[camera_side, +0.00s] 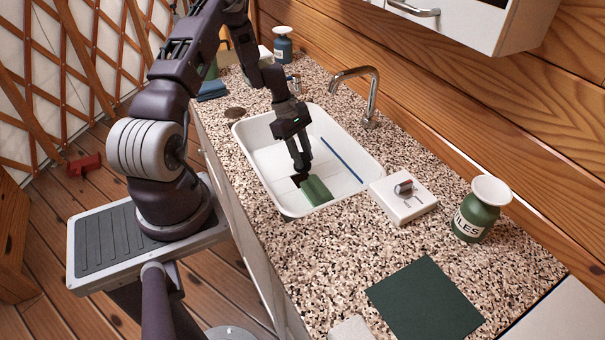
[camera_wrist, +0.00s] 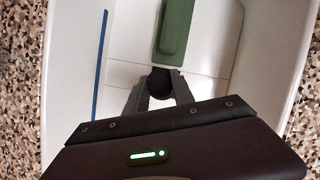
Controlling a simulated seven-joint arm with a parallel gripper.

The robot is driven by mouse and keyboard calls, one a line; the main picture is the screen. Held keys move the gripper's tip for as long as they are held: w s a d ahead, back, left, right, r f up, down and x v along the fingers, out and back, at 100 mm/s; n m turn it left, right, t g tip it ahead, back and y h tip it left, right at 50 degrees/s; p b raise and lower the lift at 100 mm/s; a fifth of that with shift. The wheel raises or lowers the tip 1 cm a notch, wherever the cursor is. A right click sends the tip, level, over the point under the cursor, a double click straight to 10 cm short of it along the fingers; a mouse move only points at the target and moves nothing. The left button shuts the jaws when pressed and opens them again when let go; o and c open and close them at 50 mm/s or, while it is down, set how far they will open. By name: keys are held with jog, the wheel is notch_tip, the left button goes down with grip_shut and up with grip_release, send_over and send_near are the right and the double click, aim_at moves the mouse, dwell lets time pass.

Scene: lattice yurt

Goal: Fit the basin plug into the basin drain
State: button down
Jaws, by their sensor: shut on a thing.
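My gripper (camera_side: 301,165) reaches down into the white basin (camera_side: 258,172), close to its floor. In the wrist view its fingers (camera_wrist: 160,88) are shut on a small, dark, rounded thing, which I take to be the basin plug (camera_wrist: 160,80). In the side view a dark shape shows at the fingertips, so the plug's exact outline is unclear. Whether the plug touches the basin floor cannot be told. The basin drain is not visible in either view; the gripper and plug may cover it.
A green block (camera_side: 316,190) lies in the basin beside the fingertips, also in the wrist view (camera_wrist: 176,28). A blue stick (camera_side: 342,160) lies along the basin. A faucet (camera_side: 372,95), white box (camera_side: 402,204), green jar (camera_side: 476,216) and dark green mat (camera_side: 426,300) surround it.

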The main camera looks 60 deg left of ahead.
notch_tip(320, 180, down, 5)
jog(key=shift+f, duration=0.2)
jog(key=c, duration=1.1)
grip_release()
jog(key=shift+f, duration=0.1)
jog(key=shift+o, duration=0.2)
